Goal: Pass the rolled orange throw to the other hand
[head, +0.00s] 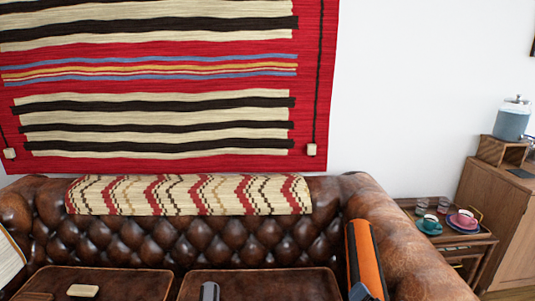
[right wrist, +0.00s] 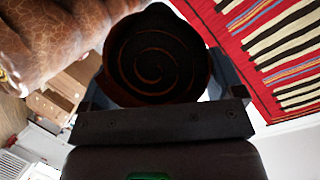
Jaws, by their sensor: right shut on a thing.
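The rolled orange throw (head: 371,262) is a long orange roll with a dark stripe along its left side, in front of the sofa's right arm in the head view. My right gripper (head: 362,292) is shut on it at the bottom edge of that view. In the right wrist view the dark spiral end of the throw (right wrist: 155,60) sits between the two fingers. A grey tip of my left gripper (head: 210,291) shows at the bottom edge, left of the throw and apart from it. The rest of it is out of frame, so its jaws are unclear.
A brown leather sofa (head: 150,241) fills the lower part, with a patterned blanket (head: 190,195) over its back. A small beige block (head: 83,290) lies on the left seat. A side table (head: 455,240) with cups (head: 429,225) stands right of the sofa.

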